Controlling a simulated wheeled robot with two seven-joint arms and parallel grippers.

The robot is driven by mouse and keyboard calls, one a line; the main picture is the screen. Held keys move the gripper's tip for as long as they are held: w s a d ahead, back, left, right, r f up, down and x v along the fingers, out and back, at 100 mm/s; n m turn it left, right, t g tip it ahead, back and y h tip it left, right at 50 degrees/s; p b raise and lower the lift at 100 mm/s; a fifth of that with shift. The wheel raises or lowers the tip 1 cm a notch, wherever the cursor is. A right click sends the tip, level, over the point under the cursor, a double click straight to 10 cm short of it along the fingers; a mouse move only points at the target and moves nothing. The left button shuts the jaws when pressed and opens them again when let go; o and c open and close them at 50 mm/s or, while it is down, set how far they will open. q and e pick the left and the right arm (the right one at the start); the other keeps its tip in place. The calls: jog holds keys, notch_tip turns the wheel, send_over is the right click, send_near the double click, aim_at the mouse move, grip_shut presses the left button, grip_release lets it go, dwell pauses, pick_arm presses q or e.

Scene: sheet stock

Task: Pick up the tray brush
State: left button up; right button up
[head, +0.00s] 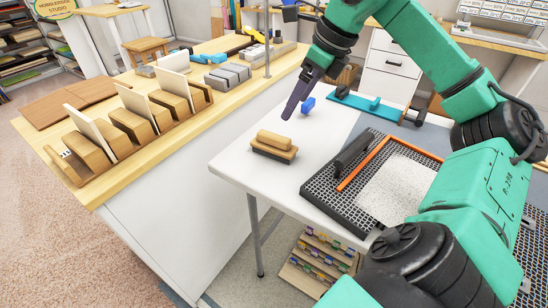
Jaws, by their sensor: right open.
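The tray brush (274,147), as I take it, is a small wooden block with a lighter raised grip and a darker layer beneath. It lies on the white table near its left edge. My right gripper (294,103) hangs above the table, beyond and slightly right of the brush, with its dark fingers pointing down. It is open, apart from the brush, and holds nothing. The fingers show nearly edge-on, so the gap is hard to see. My left gripper is not in view.
A black mesh tray (322,197) with an orange bar (363,161), a black bar (352,153) and a white speckled sheet (397,190) lies to the right. Small blue objects stand behind. A wooden bench (190,125) with slotted blocks is at left. White tabletop around the brush is clear.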

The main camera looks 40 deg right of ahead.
aim_at(276, 136)
jog(key=b+x, duration=0.1)
jog(key=x, duration=1.3)
jog(key=shift+w+f+p, duration=0.25)
jog(key=shift+w+p, duration=0.05)
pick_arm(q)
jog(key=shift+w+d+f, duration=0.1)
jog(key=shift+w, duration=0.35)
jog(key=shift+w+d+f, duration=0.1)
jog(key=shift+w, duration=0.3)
pick_arm(e)
grip_shut()
